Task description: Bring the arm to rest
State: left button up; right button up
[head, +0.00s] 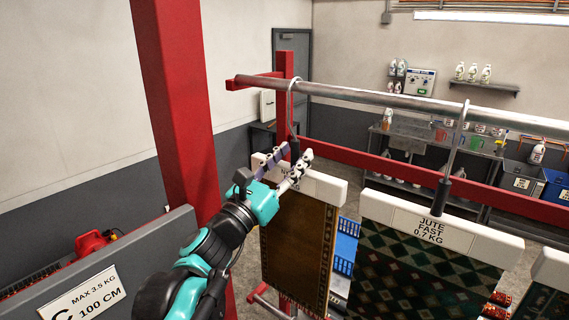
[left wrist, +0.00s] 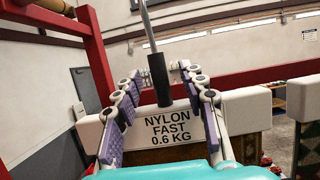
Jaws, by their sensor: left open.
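My left gripper (head: 292,156) is open at the hanging brown rug (head: 297,245). In the left wrist view its two fingers (left wrist: 163,98) stand on either side of the black grip (left wrist: 159,80) of a metal hook. No closed hold on the grip shows. Behind the fingers is a white hanger bar (left wrist: 252,110) labelled NYLON FAST 0.6 KG. In the head view the hook (head: 291,100) hangs over a metal rail (head: 370,97). My right gripper is not in view.
A patterned green rug (head: 415,262) hangs to the right from a bar labelled JUTE FAST 0.7 KG (head: 428,226). A red post (head: 178,90) stands close left of my arm. A grey panel with a 100 CM sign (head: 85,303) is at lower left.

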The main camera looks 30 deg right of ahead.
pick_arm(q)
jog(key=shift+w+d+r, duration=0.25)
jog(key=shift+d, duration=0.4)
grip_shut()
jog(key=shift+r, duration=0.1)
jog(key=shift+r+p, duration=1.6)
jog(key=shift+r, duration=0.55)
jog(key=shift+a, duration=0.15)
